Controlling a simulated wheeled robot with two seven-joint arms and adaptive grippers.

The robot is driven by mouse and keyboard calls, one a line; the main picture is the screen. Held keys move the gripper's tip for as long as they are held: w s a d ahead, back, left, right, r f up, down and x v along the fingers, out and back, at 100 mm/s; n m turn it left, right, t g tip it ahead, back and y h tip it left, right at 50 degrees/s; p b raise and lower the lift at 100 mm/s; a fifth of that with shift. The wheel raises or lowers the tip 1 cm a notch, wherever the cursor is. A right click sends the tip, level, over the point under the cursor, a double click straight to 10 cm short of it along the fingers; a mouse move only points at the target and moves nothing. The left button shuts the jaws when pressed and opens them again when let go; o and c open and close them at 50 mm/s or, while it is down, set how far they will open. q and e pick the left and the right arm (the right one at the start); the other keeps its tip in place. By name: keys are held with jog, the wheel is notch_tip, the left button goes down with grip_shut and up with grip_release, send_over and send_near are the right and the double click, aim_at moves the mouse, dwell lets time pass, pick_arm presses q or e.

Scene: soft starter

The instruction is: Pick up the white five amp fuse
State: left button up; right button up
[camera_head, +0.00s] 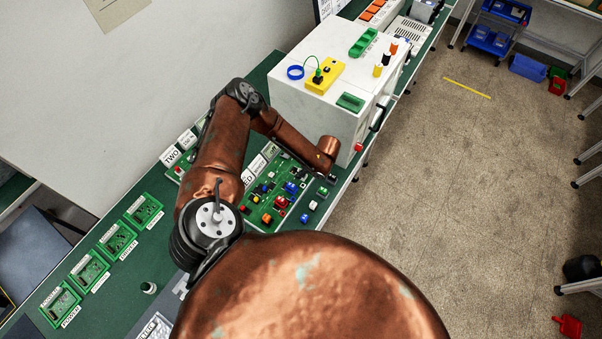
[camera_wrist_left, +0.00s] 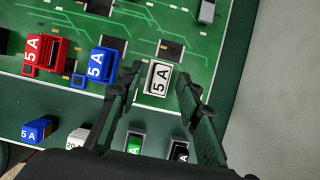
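The white fuse marked 5 A (camera_wrist_left: 159,78) shows in the left wrist view, on the green circuit board near the board's edge. My left gripper (camera_wrist_left: 159,82) is open, with one dark finger on each side of the fuse. A small gap shows between the fuse and each finger, so it is not gripped. In the head view my left gripper (camera_head: 331,178) is small, over the right end of the green board (camera_head: 262,208). I cannot pick out the white fuse there. My right gripper is not in view.
A blue 5 A fuse (camera_wrist_left: 100,65) and a red 5 A part (camera_wrist_left: 45,52) sit left of the white fuse. Loose blue (camera_wrist_left: 36,130), green (camera_wrist_left: 135,145) and black (camera_wrist_left: 180,150) parts lie nearer. A white cabinet (camera_head: 310,105) stands behind the board.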

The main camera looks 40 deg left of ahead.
aim_at(299, 169)
pick_arm(q)
grip_shut()
jog(key=shift+r, duration=0.2)
jog(key=shift+r, duration=0.25)
notch_tip(299, 169, up, 2)
jog(key=shift+r+b, duration=0.1)
jog(key=shift+b, duration=0.55)
jog(key=s+d+r+p, duration=0.2)
jog(key=s+d+r, duration=0.1)
jog(key=d+r, duration=0.3)
jog(key=s+d+r+p, duration=0.3)
jog(key=s+d+r, duration=0.1)
jog(key=r, duration=0.6)
jog(key=shift+s+d, duration=0.3)
jog(key=shift+d, duration=0.55)
dwell(0.8)
